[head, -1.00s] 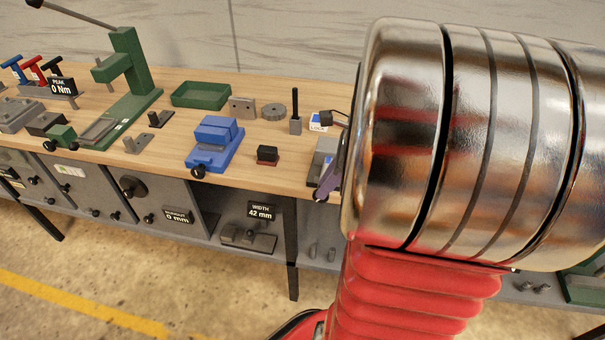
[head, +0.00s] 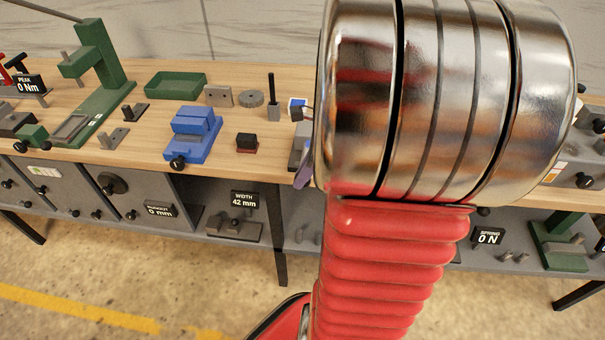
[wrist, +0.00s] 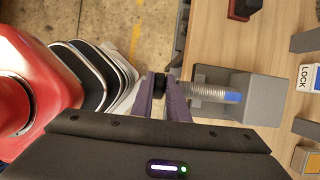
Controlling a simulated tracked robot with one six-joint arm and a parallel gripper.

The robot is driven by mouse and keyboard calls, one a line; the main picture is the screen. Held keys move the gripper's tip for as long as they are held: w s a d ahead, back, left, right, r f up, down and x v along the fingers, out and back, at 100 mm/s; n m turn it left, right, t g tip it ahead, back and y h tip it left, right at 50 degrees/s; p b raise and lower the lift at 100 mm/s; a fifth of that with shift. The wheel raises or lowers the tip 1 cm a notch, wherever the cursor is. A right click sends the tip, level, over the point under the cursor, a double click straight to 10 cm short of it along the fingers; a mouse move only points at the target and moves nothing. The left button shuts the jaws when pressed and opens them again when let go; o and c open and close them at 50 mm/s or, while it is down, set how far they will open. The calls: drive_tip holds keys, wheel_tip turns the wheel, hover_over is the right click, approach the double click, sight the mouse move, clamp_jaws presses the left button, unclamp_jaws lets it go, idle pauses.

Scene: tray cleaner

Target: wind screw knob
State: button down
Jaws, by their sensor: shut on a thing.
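The screw (wrist: 205,91) is a silver threaded rod with a blue end. It lies across the grey block (wrist: 262,101) in the wrist view. A small black knob (wrist: 160,84) is at its near end. My gripper (wrist: 165,90) has purple fingers on both sides of the knob, shut on it. In the head view my gripper (head: 305,170) shows only as a purple edge at the front of the bench, beside the grey block (head: 297,150). My arm hides the knob and screw there.
A blue vise (head: 192,140), a small black block (head: 246,142) and a green tray (head: 175,86) stand left of the grey block on the wooden bench. A white LOCK label (wrist: 307,77) is right of the screw. Displays (head: 245,200) hang below the bench edge.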

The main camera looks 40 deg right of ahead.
drive_tip(key=shift+w+g+h, duration=0.1)
drive_tip(key=shift+g+h, duration=0.2)
drive_tip(key=g, duration=0.1)
drive_tip(key=h, duration=0.1)
drive_tip(key=g+h, duration=0.1)
drive_tip(key=shift+w+a+f+g, duration=0.1)
drive_tip(key=shift+w+a+g, duration=0.2)
drive_tip(key=g, duration=0.1)
drive_tip(key=g+h, duration=0.2)
drive_tip(key=shift+w+a+f, duration=0.2)
drive_tip(key=shift+a+f, duration=0.05)
drive_tip(key=g+h, duration=0.2)
drive_tip(key=g, duration=0.1)
drive_tip(key=shift+a+f+h, duration=0.2)
drive_tip(key=shift+f+h, duration=0.1)
drive_tip(key=c, duration=2.4)
unclamp_jaws()
drive_tip(key=g+h, duration=0.1)
drive_tip(key=g, duration=0.1)
drive_tip(key=f+g+h, duration=0.1)
drive_tip(key=g+h, duration=0.1)
drive_tip(key=shift+w, duration=0.1)
drive_tip(key=shift+o, duration=0.9)
drive_tip(key=g+h, duration=0.1)
drive_tip(key=g, duration=0.1)
drive_tip(key=g+h, duration=0.2)
drive_tip(key=shift+f, duration=0.3)
drive_tip(key=shift+d, duration=0.1)
